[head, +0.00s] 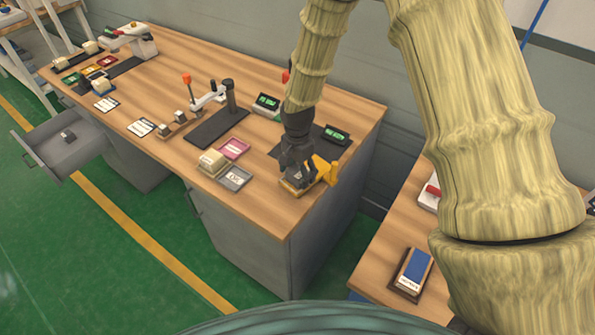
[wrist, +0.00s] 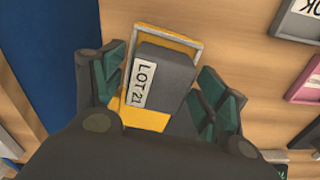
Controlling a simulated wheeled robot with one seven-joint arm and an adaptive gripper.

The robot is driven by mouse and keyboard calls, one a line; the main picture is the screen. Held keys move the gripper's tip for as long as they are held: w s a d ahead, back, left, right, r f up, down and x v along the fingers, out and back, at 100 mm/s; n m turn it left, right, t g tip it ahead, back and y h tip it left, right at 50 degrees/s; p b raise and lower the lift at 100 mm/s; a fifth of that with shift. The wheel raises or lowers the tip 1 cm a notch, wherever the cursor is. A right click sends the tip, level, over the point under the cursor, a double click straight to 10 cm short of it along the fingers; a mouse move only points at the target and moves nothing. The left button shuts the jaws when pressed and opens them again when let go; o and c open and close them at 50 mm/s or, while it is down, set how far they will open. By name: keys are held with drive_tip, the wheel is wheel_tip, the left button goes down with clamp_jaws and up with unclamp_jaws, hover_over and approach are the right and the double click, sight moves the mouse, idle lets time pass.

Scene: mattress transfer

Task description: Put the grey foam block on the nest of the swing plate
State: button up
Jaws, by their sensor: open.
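A dark grey block with a white "LOT21" label (wrist: 180,85) lies in a yellow-rimmed plate (wrist: 150,120) in the wrist view. My gripper (wrist: 163,68) is open, with one dark green-padded finger on each side of the block; contact cannot be told. In the head view my gripper (head: 297,172) is low over the near right end of the desk, largely hiding the block. A yellow piece (head: 327,171) stands beside it. I cannot tell for sure whether the yellow plate is the swing plate with its nest.
Left of my gripper are a beige block (head: 212,160), a pink tray (head: 234,149) and a grey "OK" tray (head: 235,179). A lever fixture on a black base (head: 218,128) stands behind these. A drawer (head: 65,145) hangs open at left. The desk's front right corner is clear.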

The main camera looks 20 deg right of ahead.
sight(298, 170)
drive_tip(key=shift+r, duration=0.1)
wheel_tip(298, 170, up, 12)
drive_tip(key=b, duration=0.3)
idle(0.6)
idle(0.3)
